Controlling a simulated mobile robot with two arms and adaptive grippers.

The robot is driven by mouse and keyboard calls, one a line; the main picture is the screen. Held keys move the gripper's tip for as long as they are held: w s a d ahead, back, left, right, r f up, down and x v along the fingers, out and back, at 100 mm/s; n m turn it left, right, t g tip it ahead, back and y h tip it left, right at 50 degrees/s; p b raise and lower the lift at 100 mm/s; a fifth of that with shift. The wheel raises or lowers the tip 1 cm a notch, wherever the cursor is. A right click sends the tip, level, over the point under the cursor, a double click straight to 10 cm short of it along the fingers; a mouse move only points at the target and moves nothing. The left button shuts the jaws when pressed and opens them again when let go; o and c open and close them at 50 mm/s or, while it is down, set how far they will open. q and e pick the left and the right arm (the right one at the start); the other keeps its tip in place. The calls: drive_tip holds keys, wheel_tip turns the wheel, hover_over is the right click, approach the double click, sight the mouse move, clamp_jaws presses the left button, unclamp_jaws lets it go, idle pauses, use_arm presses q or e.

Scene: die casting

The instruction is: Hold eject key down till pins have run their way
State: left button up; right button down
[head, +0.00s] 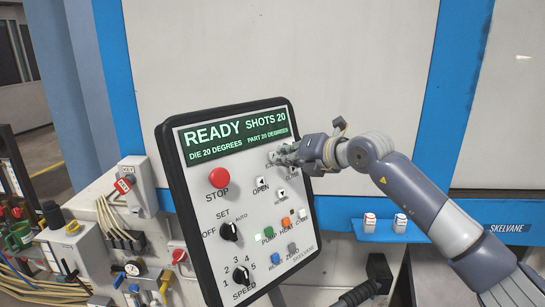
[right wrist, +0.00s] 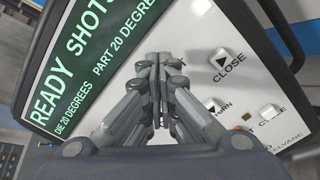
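The control panel (head: 203,265) stands tilted in front of the machine, its green display (head: 236,133) reading READY, SHOTS 20. My right gripper (head: 276,157) reaches in from the right to the upper keys, below the display. In the right wrist view its fingers (right wrist: 158,62) are together, with nothing seen between them. The eject key is hidden by the fingers; only part of a label shows beside them. Whether the fingertips touch or press a key, I cannot tell. The close key (right wrist: 222,58) and return key (right wrist: 212,105) show beside the fingers. No pins are visible. My left gripper is not seen.
The open key (head: 261,182) and red stop button (head: 220,178) lie left of and below my right gripper. Knobs and small coloured keys fill the lower panel. A blue shelf (head: 385,236) with two small white containers is to the right. Hoses and valves crowd the left.

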drive_tip(key=shift+x, duration=0.9)
idle(4.4)
drive_tip(key=shift+s+d+b, duration=0.35)
drive_tip(key=shift+d, duration=0.05)
drive_tip(key=b+v, duration=0.2)
drive_tip(key=v, duration=0.5)
drive_tip(key=shift+b, duration=0.3)
drive_tip(key=shift+r, duration=0.15)
